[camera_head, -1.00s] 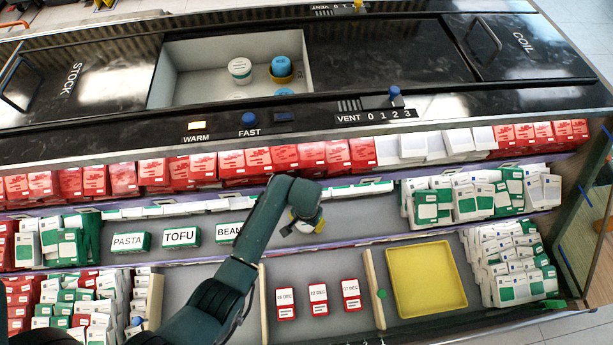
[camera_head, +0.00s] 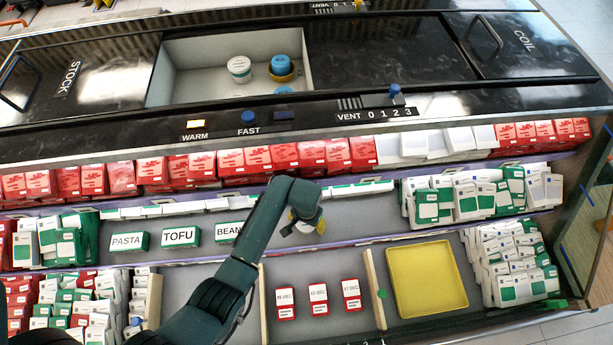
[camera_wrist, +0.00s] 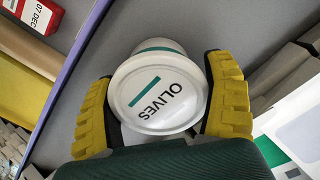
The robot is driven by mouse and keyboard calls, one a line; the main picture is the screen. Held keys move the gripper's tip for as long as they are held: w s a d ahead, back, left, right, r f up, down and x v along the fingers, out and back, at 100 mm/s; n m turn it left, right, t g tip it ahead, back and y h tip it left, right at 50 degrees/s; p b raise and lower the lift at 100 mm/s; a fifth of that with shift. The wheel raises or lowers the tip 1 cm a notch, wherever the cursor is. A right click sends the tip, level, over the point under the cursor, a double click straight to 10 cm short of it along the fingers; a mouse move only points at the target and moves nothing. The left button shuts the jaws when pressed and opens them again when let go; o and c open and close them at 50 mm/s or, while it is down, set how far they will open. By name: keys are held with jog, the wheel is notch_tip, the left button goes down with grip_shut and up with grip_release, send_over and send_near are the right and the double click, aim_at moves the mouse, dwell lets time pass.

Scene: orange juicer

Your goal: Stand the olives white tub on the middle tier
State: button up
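The olives white tub (camera_wrist: 158,92) shows lid-up in the wrist view, with a green stripe and the word OLIVES. My gripper (camera_wrist: 158,100) has its two yellow fingers against opposite sides of the tub. In the head view my gripper (camera_head: 306,221) is over the grey middle tier (camera_head: 360,215), right of the BEANS label. The tub there is only a small white patch, partly hidden by the gripper. I cannot tell if the tub's base touches the tier.
White-green cartons (camera_head: 478,195) stand right of my gripper. PASTA (camera_head: 129,241) and TOFU (camera_head: 181,236) labels lie left. The lower tier holds red date cards (camera_head: 318,299), a wooden divider (camera_head: 373,288) and a yellow tray (camera_head: 427,279). Other tubs (camera_head: 239,69) sit in the top bin.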

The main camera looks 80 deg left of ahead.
jog(key=shift+o, duration=1.1)
notch_tip(320, 180, up, 12)
